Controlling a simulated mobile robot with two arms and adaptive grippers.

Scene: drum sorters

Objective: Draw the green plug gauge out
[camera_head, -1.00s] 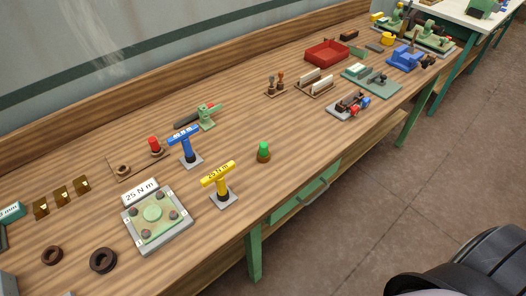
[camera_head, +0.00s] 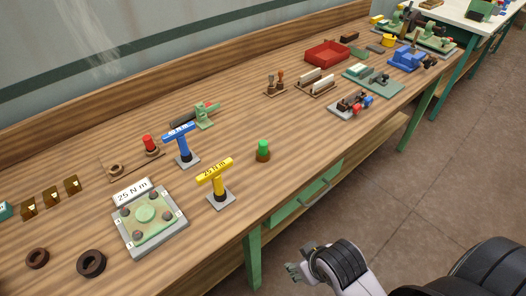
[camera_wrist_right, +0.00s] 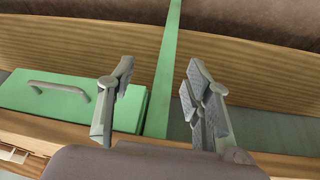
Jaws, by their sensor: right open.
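The green plug gauge (camera_head: 263,146) stands upright on the bench, with its green top showing above a brown lower part (camera_head: 262,157). I cannot tell how deep it sits in that part. My right gripper (camera_head: 293,272) is low in front of the bench edge, in the lower middle of the head view, well apart from the gauge. In the right wrist view its two fingers are spread and nothing is between them (camera_wrist_right: 160,80); the gauge is not seen there. My left gripper is not in view.
A yellow T-handle tool (camera_head: 216,175) and a blue one (camera_head: 181,142) stand left of the gauge. A green drawer (camera_wrist_right: 65,98) with a handle lies under the bench front (camera_head: 330,165). Bare bench top lies right of and behind the gauge.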

